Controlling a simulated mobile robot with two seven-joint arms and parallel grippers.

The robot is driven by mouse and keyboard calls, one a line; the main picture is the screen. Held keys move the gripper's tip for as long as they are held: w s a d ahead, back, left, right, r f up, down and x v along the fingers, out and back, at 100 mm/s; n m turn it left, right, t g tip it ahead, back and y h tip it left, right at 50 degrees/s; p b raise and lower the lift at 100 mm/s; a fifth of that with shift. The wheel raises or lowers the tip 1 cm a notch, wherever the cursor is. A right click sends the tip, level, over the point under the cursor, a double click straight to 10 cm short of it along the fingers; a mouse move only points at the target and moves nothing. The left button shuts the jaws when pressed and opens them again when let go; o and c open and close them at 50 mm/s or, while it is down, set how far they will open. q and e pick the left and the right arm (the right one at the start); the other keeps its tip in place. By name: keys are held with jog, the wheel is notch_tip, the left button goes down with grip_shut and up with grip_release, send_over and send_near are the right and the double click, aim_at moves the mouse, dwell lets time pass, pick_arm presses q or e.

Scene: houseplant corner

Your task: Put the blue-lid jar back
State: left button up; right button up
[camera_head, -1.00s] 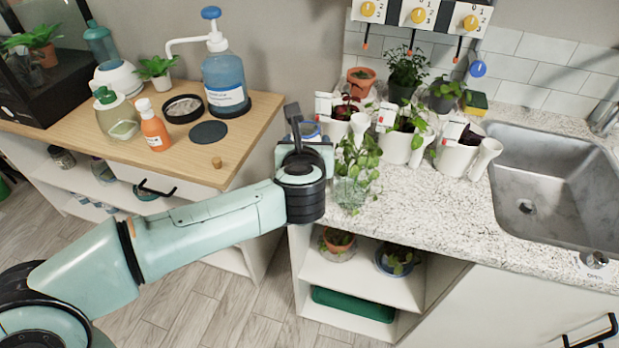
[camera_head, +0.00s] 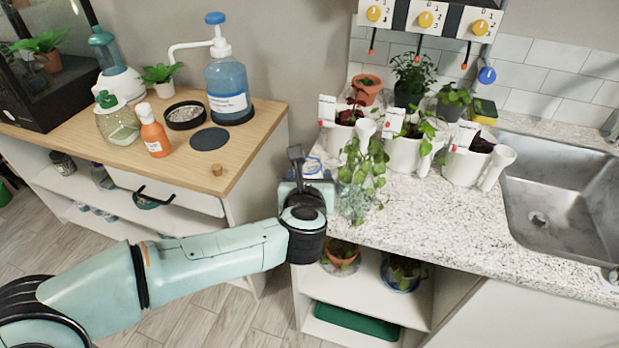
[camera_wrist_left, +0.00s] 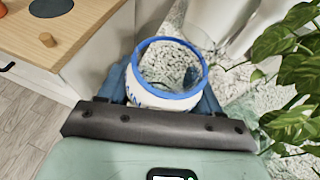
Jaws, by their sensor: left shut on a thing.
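The blue-lid jar (camera_head: 313,168) is at the left end of the granite counter, mostly hidden behind my left wrist in the head view. In the left wrist view the jar (camera_wrist_left: 145,95) is white with a blue ring around its top, and speckled white shows inside the ring. My left gripper (camera_wrist_left: 165,98) is shut on the jar, with a blue-grey finger on either side of it. The jar looks upright. I cannot tell whether its base touches the counter. My right gripper is not in view.
A leafy plant in a clear glass vase (camera_head: 357,200) stands close to the right of my left gripper. White pots (camera_head: 403,154) stand behind it. The wooden cabinet top (camera_head: 245,150) is to the left, with a cork (camera_head: 217,169), a dark round mat (camera_head: 209,139) and bottles.

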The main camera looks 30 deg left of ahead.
pick_arm(q)
jog(key=shift+f, duration=0.1)
jog(key=o, duration=1)
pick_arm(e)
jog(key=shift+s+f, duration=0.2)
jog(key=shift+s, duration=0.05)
pick_arm(q)
jog(key=shift+r, duration=0.25)
jog(key=p+v, duration=0.2)
jog(key=v, duration=0.5)
jog(key=shift+s+r, duration=0.1)
jog(key=shift+s, duration=0.1)
jog(key=shift+p+v, duration=0.5)
jog(key=shift+v, duration=1.75)
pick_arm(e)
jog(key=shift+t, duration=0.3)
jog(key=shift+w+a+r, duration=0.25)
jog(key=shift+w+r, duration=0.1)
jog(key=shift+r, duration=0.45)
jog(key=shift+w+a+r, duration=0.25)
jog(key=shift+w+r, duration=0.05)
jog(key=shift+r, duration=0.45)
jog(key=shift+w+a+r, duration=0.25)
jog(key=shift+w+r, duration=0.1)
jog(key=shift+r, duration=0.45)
